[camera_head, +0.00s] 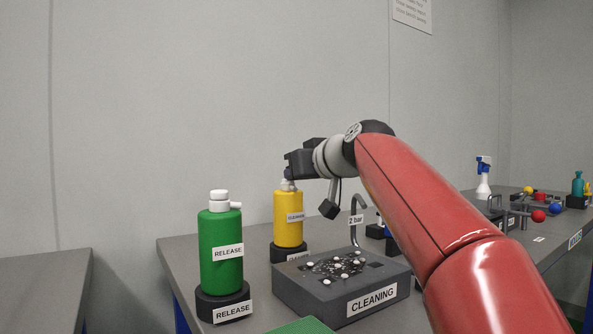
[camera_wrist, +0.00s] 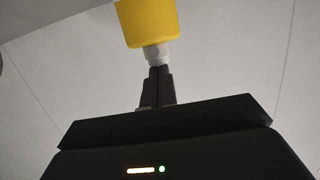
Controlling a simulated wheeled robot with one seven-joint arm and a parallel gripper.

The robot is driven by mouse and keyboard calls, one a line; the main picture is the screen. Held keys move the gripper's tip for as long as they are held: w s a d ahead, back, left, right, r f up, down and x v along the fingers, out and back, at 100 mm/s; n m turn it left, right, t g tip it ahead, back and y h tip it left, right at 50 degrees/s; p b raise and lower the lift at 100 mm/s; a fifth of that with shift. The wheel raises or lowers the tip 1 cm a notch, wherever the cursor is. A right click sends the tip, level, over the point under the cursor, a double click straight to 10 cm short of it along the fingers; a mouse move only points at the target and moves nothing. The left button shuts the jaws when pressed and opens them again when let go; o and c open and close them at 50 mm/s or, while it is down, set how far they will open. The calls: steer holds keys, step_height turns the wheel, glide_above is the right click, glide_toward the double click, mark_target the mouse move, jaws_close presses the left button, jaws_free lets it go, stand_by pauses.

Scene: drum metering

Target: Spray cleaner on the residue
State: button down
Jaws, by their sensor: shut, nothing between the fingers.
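The yellow bottle (camera_head: 288,228), labelled CLEANER, stands upright in a dark round base on the grey table. Its white pump head (camera_head: 287,185) is at the top. My gripper (camera_head: 289,174) is over the bottle with its fingers at the pump head. The wrist view shows the shut fingers (camera_wrist: 159,70) right at the white pump head (camera_wrist: 155,53) under the yellow body (camera_wrist: 150,22); I cannot tell if they press on it. The residue (camera_head: 338,265) is a speckled patch with several small white balls on top of the dark CLEANING block (camera_head: 342,303).
The green RELEASE bottle (camera_head: 220,250) stands in its own base at the front left. A bent metal bar labelled "Z bar" (camera_head: 356,220) rises behind the block. A white spray bottle (camera_head: 483,180) and coloured balls stand farther right.

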step_height(320, 180, up, 4)
steer(key=p, duration=0.2)
steer(key=shift+p, duration=0.4)
steer(key=b+v, duration=0.2)
steer(key=v, duration=0.8)
steer(key=shift+f, duration=0.25)
